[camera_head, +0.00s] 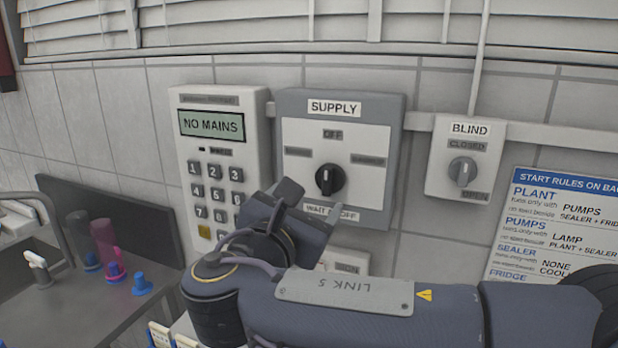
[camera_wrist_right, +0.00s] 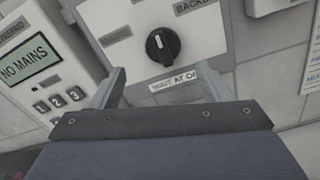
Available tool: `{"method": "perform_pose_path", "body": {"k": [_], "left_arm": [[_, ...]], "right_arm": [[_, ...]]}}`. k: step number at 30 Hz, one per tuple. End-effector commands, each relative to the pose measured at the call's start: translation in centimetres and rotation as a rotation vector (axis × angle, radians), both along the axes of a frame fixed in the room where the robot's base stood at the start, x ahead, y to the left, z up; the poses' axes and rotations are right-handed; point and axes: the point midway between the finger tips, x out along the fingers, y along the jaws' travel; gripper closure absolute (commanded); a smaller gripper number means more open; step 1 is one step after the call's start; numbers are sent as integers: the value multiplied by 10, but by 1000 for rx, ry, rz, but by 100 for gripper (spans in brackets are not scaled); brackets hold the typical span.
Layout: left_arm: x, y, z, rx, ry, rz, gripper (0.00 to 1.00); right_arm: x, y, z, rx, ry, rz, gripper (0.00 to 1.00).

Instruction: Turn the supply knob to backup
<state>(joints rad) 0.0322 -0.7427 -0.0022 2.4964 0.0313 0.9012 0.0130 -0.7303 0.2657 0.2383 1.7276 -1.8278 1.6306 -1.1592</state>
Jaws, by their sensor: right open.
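The supply knob (camera_head: 329,180) is black and round with a white mark. It sits on the white face of the grey SUPPLY box (camera_head: 396,150) on the wall. Its mark points up toward the OFF label (camera_head: 332,134). The side labels are hard to read in the head view; the wrist view shows part of a BACKUP label (camera_wrist_right: 195,5). My right gripper (camera_head: 305,208) is open and empty, just below the knob. In the wrist view the knob (camera_wrist_right: 161,46) shows beyond and between the two fingers, apart from both. My left gripper is not in view.
A keypad panel (camera_head: 182,140) reading NO MAINS is left of the box. A BLIND switch box (camera_head: 440,180) and a rules sheet (camera_head: 530,240) are to the right. A sink counter (camera_head: 70,310) with small blue and pink items is at lower left.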

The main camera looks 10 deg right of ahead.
Motion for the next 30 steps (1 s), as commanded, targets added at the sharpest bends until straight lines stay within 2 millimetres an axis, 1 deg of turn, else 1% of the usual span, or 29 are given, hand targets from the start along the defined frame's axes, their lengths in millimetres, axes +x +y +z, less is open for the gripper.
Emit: {"method": "perform_pose_path", "body": {"k": [1,6,12,17,24,30], "left_arm": [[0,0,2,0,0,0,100],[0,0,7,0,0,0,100],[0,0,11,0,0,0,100],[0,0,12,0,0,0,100],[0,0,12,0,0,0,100],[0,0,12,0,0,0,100]], "right_arm": [[6,-6,1,1,1,-6,29],[29,-22,0,1,3,-7,29],[52,-37,0,2,4,-4,29],[59,-41,-1,4,4,-3,29],[59,-42,-2,4,3,-2,29],[59,-42,-1,4,3,-3,55]]}}
